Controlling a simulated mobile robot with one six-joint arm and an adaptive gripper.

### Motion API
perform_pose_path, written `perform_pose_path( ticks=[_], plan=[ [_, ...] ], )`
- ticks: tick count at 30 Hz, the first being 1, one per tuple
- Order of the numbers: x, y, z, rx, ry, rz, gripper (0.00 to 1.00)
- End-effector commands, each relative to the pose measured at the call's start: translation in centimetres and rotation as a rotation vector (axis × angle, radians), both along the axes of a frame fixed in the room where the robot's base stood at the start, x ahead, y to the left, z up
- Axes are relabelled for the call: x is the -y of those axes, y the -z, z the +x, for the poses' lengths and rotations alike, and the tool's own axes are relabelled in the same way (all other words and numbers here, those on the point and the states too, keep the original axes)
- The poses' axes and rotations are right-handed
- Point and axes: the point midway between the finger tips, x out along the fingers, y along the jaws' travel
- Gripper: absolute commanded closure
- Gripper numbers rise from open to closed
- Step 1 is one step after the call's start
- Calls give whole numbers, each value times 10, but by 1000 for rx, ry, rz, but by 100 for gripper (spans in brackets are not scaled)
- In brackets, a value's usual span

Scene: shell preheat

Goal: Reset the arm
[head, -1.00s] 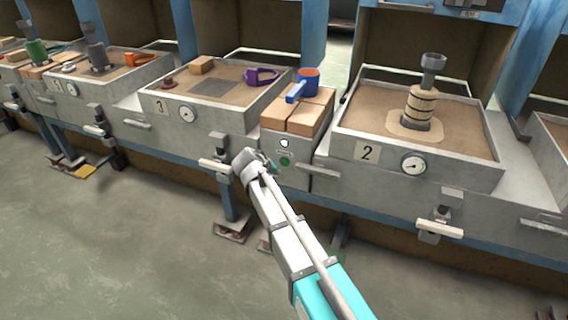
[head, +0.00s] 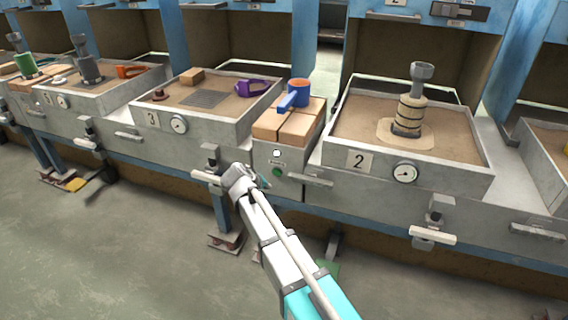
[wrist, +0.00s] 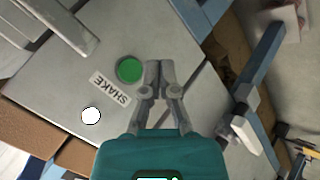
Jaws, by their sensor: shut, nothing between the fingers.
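My arm reaches up from the bottom of the head view. In the wrist view my gripper (wrist: 159,70) is shut with nothing between its fingertips. Its tips appear next to a green button (wrist: 130,69) and a label reading SHAKE (wrist: 110,88). Whether the tips touch the panel I cannot tell. In the head view the wrist end hides most of my gripper, and the green button (head: 277,172) shows just right of it on the panel between stations 2 and 3.
Station 2's sand tray (head: 349,133) holds a stacked cylinder (head: 410,114). Station 3's tray (head: 262,108) holds a purple clamp (head: 252,88). Handles stick out along the front. The floor at left is open.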

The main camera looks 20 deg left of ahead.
Motion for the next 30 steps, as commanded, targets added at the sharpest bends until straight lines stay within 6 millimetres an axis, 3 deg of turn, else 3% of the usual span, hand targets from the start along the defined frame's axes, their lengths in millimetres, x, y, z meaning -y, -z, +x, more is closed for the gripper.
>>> perform_pose_path(
  ticks=[5,11,14,21,30],
  plan=[
    [2,0,0,-2,2,1,100],
    [27,3,2,-28,39,11,100],
    [53,7,3,-58,78,22,100],
    [136,18,1,-157,205,70,100],
    [235,31,-19,-289,365,152,100]
  ],
)
